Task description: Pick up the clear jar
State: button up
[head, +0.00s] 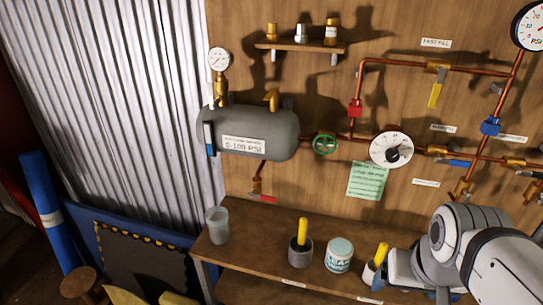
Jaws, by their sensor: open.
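The clear jar (217,226) stands upright at the left end of the wooden bench top (262,248). It looks translucent and pale grey. My gripper (378,279) is at the lower right, far to the right of the jar and apart from it. It is open, seen small and from the side, and partly overlaps a pot with a yellow-handled tool. Nothing hides the jar.
A dark pot with a yellow-handled brush (302,243), a white labelled tub (339,255) and another yellow-handled pot (372,268) stand between jar and arm. Above are a grey tank (247,132), a red-handled valve (262,197) and copper pipes (430,68).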

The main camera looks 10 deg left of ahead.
aim_at(216, 217)
jog(key=u, duration=2.55)
jog(key=k, duration=1.15)
jog(key=z, duration=0.75)
jog(key=i, duration=0.95)
jog(key=z, duration=0.05)
